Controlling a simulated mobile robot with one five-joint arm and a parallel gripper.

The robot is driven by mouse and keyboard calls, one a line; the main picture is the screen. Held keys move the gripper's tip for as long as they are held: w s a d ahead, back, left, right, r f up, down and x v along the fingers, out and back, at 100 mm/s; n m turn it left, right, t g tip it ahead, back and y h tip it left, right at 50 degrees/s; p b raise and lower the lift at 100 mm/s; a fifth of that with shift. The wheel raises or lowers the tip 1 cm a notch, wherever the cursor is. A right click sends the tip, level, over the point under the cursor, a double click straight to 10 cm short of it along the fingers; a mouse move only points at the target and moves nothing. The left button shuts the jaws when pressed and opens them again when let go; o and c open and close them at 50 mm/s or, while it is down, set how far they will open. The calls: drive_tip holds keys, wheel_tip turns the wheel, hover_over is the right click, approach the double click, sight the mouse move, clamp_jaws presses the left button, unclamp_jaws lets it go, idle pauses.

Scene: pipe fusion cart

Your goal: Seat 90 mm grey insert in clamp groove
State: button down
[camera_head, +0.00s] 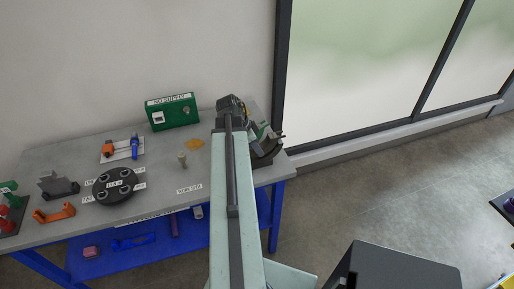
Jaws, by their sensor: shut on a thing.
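My gripper (232,104) is at the far end of my arm, over the right end of the grey workbench (150,165). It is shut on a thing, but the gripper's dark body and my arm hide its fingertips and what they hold. I cannot make out the 90 mm grey insert for certain. A dark, curved fixture (267,149) with a green and white part shows just right of my arm at the bench's right end. It may be the clamp; its groove cannot be seen, and part of it is behind my arm.
A green box (172,111) stands at the back. Wall and window are close behind.

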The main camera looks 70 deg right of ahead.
drive_tip(key=shift+f+b, duration=0.5)
drive_tip(key=shift+f, duration=0.1)
drive_tip(key=c, duration=0.9)
unclamp_jaws()
drive_tip(key=shift+r, duration=0.1)
drive_tip(key=p+v, duration=0.7)
drive_tip(key=shift+r, duration=0.25)
drive_tip(key=shift+w+a+r, duration=0.15)
drive_tip(key=shift+r, duration=0.05)
drive_tip(key=shift+f, duration=0.1)
